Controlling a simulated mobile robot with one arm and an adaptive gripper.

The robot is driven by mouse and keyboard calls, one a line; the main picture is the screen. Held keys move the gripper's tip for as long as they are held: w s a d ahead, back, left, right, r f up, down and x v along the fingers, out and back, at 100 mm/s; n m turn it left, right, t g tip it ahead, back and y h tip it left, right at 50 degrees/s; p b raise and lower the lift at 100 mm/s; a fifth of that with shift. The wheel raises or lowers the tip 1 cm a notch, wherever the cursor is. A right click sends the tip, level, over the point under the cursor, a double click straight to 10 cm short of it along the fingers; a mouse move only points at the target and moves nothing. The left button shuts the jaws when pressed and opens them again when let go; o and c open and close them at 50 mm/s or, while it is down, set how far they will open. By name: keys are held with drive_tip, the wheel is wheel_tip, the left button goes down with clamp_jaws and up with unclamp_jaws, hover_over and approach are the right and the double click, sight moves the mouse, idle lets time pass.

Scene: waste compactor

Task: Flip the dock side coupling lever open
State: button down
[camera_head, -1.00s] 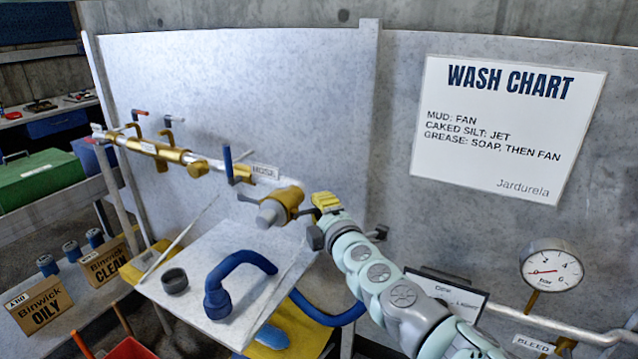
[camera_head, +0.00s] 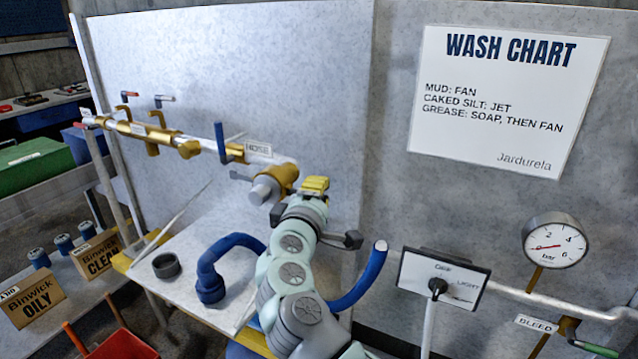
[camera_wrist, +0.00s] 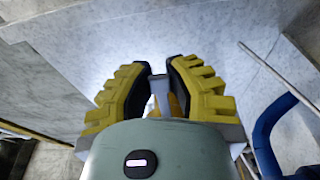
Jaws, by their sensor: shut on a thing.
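The brass coupling (camera_head: 284,176) with a grey round end sits at the right end of the wall pipe. My gripper (camera_head: 315,184), with yellow ribbed fingers, is at the coupling's right side. In the wrist view, my gripper (camera_wrist: 160,90) is shut on a narrow grey lever (camera_wrist: 159,84), with some brass (camera_wrist: 176,105) showing beside it. The lever between my fingers is hidden in the head view, and its full angle cannot be told.
A tilted grey table (camera_head: 215,225) below the coupling holds a blue curved hose (camera_head: 225,245) and a dark ring (camera_head: 166,265). Another blue hose (camera_head: 365,283) rises right of my arm.

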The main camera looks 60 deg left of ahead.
drive_tip(key=shift+s+d+m+t+h+b, duration=0.15)
drive_tip(key=shift+s+m+t+h+b, duration=0.1)
drive_tip(key=shift+m+t+h+b, duration=0.5)
drive_tip(key=shift+s+d+m+t+h+b, duration=0.15)
drive_tip(key=shift+s+m+t+h+b, duration=0.2)
drive_tip(key=shift+h+b, duration=0.55)
drive_tip(key=shift+w, duration=0.1)
drive_tip(key=c, duration=0.9)
unclamp_jaws()
drive_tip(key=shift+o, duration=0.2)
drive_tip(key=shift+d, duration=0.1)
drive_tip(key=v, duration=1.2)
